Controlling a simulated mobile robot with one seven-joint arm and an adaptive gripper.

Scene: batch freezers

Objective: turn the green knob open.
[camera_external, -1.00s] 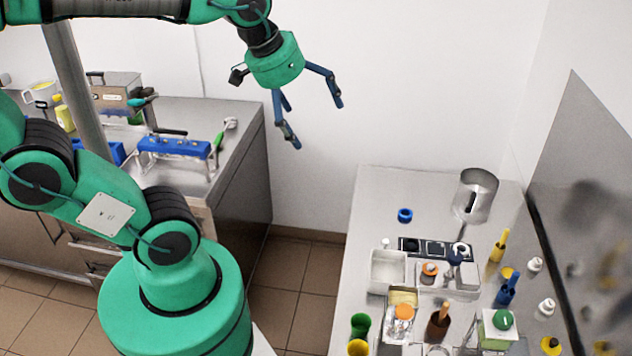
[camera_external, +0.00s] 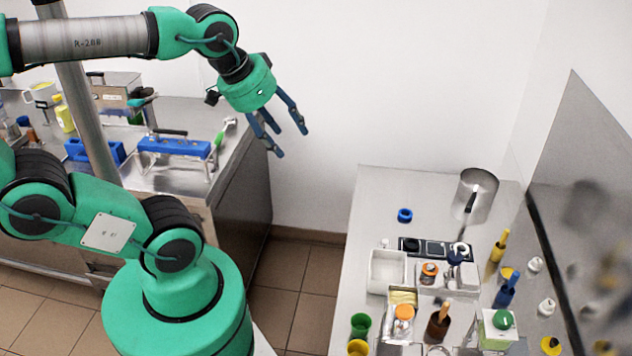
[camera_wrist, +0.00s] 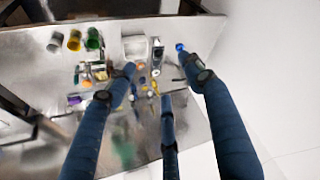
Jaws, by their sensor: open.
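The green knob (camera_external: 502,319) sits on top of a small white box (camera_external: 494,338) at the front right of the right-hand steel counter. In the wrist view I cannot make out the knob for sure among the small, blurred items. My gripper (camera_external: 288,138) has blue fingers and is open and empty. It is in the air in front of the white wall, between the two counters, far up and left of the knob. In the wrist view the spread fingers (camera_wrist: 160,72) hold nothing, with the counter beyond them.
The right counter (camera_external: 378,200) carries a steel pot (camera_external: 477,195), a blue ring (camera_external: 405,215), a white tray (camera_external: 387,270), green and yellow cups (camera_external: 361,325), and brushes and bottles crowded around the knob box. Its far left part is mostly clear. A dark-edged panel (camera_external: 590,220) borders its right side.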

